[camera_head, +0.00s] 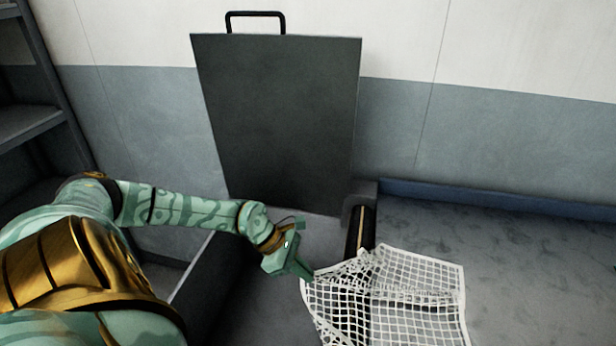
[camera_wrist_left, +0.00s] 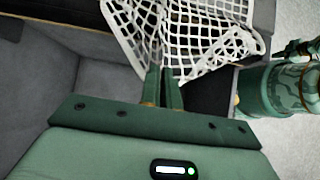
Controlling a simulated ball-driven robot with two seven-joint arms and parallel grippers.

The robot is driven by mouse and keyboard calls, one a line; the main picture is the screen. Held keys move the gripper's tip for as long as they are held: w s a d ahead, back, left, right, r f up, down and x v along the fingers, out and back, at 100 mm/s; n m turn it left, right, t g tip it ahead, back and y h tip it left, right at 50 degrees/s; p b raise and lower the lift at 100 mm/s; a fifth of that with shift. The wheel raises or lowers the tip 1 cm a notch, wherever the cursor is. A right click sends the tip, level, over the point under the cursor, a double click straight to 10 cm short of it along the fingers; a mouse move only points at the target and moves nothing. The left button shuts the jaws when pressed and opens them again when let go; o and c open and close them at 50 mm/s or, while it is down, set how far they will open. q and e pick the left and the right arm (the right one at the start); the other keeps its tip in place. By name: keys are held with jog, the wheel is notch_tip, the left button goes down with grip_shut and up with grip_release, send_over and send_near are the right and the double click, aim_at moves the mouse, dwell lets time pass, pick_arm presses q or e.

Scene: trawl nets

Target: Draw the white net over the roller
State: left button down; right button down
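The white net (camera_head: 415,275) lies in a wide mesh sheet across the dark roller (camera_head: 354,232) and onto the grey deck to its right. Its left part hangs over the roller's left side. My left gripper (camera_head: 308,275) is at the net's left edge, left of the roller. In the left wrist view its two fingers (camera_wrist_left: 162,88) are close together, and the white net (camera_wrist_left: 205,35) gathers to them; they look shut on its edge. The roller's near part is hidden under the net. Only a green sliver shows at the head view's right edge, perhaps my right gripper.
A dark upright panel (camera_head: 285,120) with a handle stands behind the roller. A grey trough wall (camera_head: 203,268) is below my left arm. Shelves (camera_head: 30,122) stand at far left. The grey deck (camera_head: 540,270) right of the net is clear, with a blue edge (camera_head: 500,198) behind.

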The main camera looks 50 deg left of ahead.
pick_arm(q)
notch_tip(320, 180, down, 8)
jog(key=b, duration=0.5)
jog(key=shift+c, duration=1.4)
grip_release()
jog(key=shift+r, duration=0.1)
notch_tip(320, 180, up, 6)
jog(key=s+a+g+y+p, duration=0.1)
jog(key=a+g+y+p, duration=0.1)
jog(key=p, duration=0.7)
jog(key=shift+y, duration=0.9)
jog(key=shift+s, duration=0.1)
jog(key=p+v, duration=0.1)
jog(key=v, duration=1.5)
jog(key=shift+w+r+p, duration=0.15)
jog(key=shift+w+p, duration=0.15)
jog(key=shift+p, duration=0.05)
